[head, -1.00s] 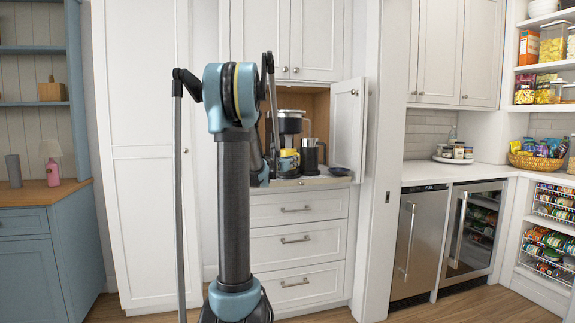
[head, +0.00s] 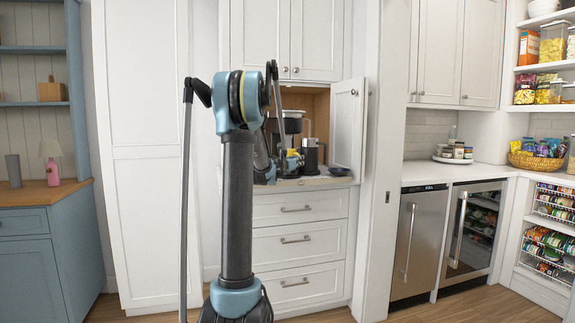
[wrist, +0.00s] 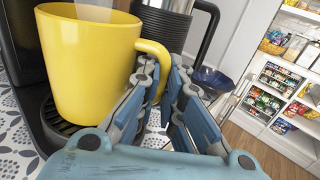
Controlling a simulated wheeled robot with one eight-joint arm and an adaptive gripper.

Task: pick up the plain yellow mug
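The plain yellow mug (wrist: 88,72) stands upright on the dark drip tray of the coffee maker, with its handle facing right in the wrist view. In the head view only a small part of the mug (head: 291,153) shows beside my arm. My gripper (wrist: 166,78) is at the handle, with one finger on each side of it. The fingers are close together and look shut on the handle. The fingers hide the lower handle, so the exact contact is not clear.
The coffee maker (head: 293,119) stands in an open cabinet niche. A dark-handled press (head: 310,155) stands just right of the mug. A dark blue bowl (wrist: 211,79) lies further right. The open cabinet door (head: 347,124) bounds the niche on the right.

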